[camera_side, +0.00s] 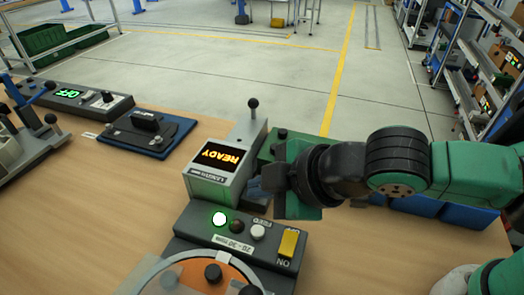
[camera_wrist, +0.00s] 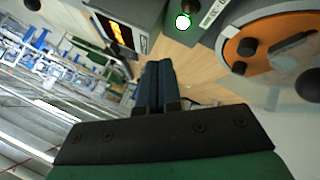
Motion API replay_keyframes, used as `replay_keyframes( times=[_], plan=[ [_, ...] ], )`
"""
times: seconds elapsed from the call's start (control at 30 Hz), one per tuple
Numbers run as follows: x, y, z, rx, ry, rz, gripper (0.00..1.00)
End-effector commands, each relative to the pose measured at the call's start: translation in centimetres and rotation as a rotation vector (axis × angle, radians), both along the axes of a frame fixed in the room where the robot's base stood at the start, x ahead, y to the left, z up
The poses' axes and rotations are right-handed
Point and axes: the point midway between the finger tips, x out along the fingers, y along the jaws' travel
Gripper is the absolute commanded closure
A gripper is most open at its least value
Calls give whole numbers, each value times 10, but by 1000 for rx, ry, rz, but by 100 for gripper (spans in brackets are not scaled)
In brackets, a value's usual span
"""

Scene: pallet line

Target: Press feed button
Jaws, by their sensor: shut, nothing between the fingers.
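The grey control panel (camera_side: 190,228) at the bottom centre of the side view carries a lit white-green lamp (camera_side: 219,218), a dark round button (camera_side: 237,227), a white round button (camera_side: 258,231) and a yellow switch (camera_side: 288,242) marked ON. The lettering by the white button seems to read FEED. My gripper (camera_side: 254,188) is above and behind the panel, close to the display box, apart from the buttons. In the wrist view its two dark fingers (camera_wrist: 155,82) are together and empty. The lamp (camera_wrist: 182,21) shows there too; the white button cannot be made out.
A display box (camera_side: 215,178) reading READY, with a black-knobbed lever (camera_side: 252,104), stands beside my fingers. An orange dial (camera_side: 200,275) lies in front of the panel. Bare table lies between.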

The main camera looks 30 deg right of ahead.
Motion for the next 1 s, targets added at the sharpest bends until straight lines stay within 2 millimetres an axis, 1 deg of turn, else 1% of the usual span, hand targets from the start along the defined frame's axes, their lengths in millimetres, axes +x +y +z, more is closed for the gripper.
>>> replay_keyframes(
  times=[0.1,0.3,0.5,0.7,1.0],
  plan=[
    [0,0,-16,0,0,0,100],
    [0,0,-40,1,0,-1,100],
    [0,0,-58,1,0,-1,100],
    [0,-1,-67,1,0,-1,100],
    [-1,-1,-68,1,0,-1,100]
  ],
)
